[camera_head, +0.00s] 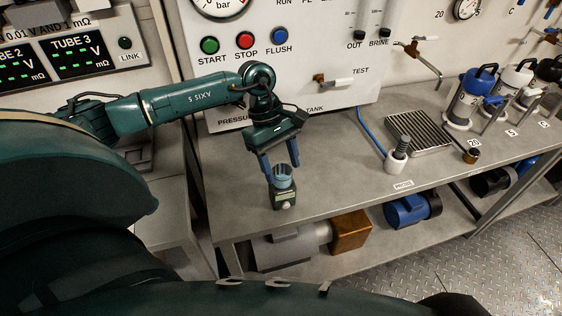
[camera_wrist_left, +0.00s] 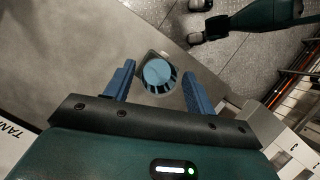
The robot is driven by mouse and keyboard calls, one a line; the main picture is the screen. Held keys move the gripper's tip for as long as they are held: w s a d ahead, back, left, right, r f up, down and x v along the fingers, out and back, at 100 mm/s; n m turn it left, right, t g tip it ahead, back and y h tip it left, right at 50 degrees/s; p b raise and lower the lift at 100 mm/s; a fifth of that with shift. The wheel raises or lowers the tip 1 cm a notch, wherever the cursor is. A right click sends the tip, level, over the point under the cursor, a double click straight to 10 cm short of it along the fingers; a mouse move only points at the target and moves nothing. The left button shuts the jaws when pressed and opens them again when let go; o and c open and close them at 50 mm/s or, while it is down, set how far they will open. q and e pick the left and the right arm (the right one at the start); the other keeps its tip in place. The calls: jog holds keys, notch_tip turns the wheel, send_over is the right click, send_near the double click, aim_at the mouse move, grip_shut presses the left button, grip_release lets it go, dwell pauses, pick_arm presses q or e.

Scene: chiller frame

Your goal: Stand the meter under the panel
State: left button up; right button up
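The meter (camera_head: 284,196), a small dark olive box with a round blue cup-like top, stands near the front left edge of the grey bench. My left gripper (camera_head: 280,166) points down at it, with one blue finger on each side of its top. In the left wrist view the meter's round top (camera_wrist_left: 158,75) lies between the spread fingers, with a visible gap on both sides. The white panel (camera_head: 292,62), with START, STOP and FLUSH buttons, rises behind the bench. My right gripper is not in view.
The bench (camera_head: 335,175) is clear between the meter and the panel. A blue hose (camera_head: 370,132), a white probe holder (camera_head: 396,156), a slotted drain tray (camera_head: 419,131) and several capped bottles (camera_head: 468,97) are to the right. A tap (camera_head: 334,82) sticks out from the panel.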

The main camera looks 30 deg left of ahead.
pick_arm(q)
jog(key=shift+o, duration=0.5)
jog(key=shift+r, duration=0.1)
jog(key=b+v, duration=0.1)
jog(key=v, duration=1.1)
jog(key=s+d+f+n+t+h, duration=0.1)
jog(key=s+d+n+t+h, duration=0.15)
jog(key=d+n+h, duration=0.75)
jog(key=s+d+f+n+t+h, duration=0.1)
jog(key=d+n+t+h, duration=0.2)
jog(key=d+n+h, duration=0.75)
notch_tip(320, 180, down, 8)
jog(key=w+n+t+y, duration=0.2)
jog(key=n+t+y, duration=1.2)
jog(key=n, duration=0.6)
jog(key=s+a+f+n+g+y, duration=0.4)
jog(key=s+f+n+g+y, duration=0.3)
jog(key=s+f+n, duration=0.5)
notch_tip(320, 180, down, 4)
jog(key=shift+s+f+n, duration=0.1)
jog(key=shift+s+n, duration=0.05)
jog(key=shift+n, duration=0.9)
